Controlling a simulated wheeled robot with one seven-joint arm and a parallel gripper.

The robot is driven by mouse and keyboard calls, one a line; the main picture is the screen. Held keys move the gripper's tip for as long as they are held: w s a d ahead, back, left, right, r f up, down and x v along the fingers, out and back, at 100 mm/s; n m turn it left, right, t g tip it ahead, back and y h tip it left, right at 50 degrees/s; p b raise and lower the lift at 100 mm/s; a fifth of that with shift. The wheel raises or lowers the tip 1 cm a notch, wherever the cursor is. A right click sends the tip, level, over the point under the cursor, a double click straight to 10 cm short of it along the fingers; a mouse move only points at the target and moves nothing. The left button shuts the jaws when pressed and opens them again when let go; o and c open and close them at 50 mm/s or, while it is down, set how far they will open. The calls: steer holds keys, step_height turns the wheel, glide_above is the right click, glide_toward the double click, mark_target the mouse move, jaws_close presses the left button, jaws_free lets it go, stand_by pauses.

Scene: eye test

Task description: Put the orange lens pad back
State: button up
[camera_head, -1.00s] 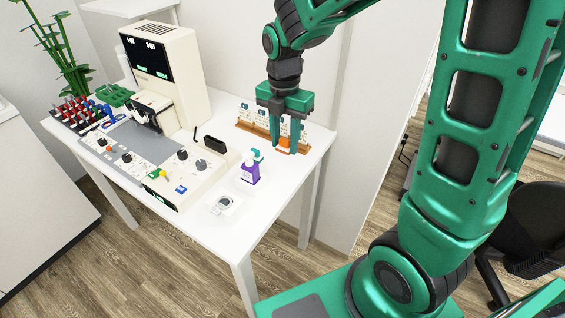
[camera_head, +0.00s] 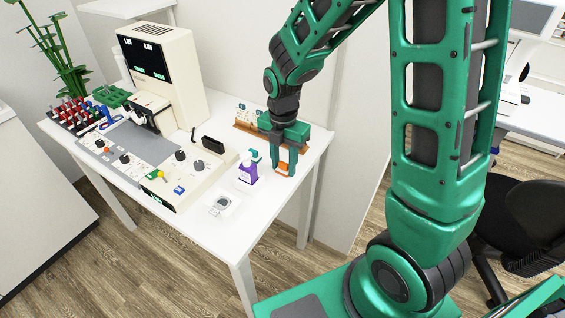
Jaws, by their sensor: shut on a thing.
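The small orange lens pad (camera_head: 282,170) is between the fingers of my gripper (camera_head: 284,172), which is shut on it. My gripper points down over the right end of the white table, just right of the purple bottle. The gap between the pad and the tabletop is too small to tell. A wooden rack with white cards (camera_head: 243,117) stands at the table's back edge, behind my gripper. My gripper and wrist hide its right part.
A purple bottle with a teal top (camera_head: 248,170) stands close left of my gripper. A cream machine (camera_head: 163,75) and control panel (camera_head: 180,178) fill the left. The white table (camera_head: 255,215) is bare at front right.

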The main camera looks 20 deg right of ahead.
mark_target(283, 162)
steer(key=shift+s+f, duration=0.15)
steer(key=shift+f, duration=0.2)
steer(key=o, duration=1)
steer(key=shift+s, duration=0.25)
steer(key=shift+o, duration=0.2)
steer(key=shift+a, duration=0.1)
steer(key=shift+w+r, duration=0.1)
steer(key=shift+r, duration=0.15)
steer(key=shift+w+a+r, duration=0.1)
steer(key=shift+w+r, duration=0.15)
steer(key=shift+w, duration=0.25)
steer(key=shift+w+a+r, duration=0.1)
steer(key=shift+w+r, duration=0.15)
steer(key=shift+w, duration=0.2)
step_height(283, 162, up, 11)
steer(key=s, duration=0.1)
steer(key=shift+d+r, duration=0.15)
steer(key=shift+d, duration=0.1)
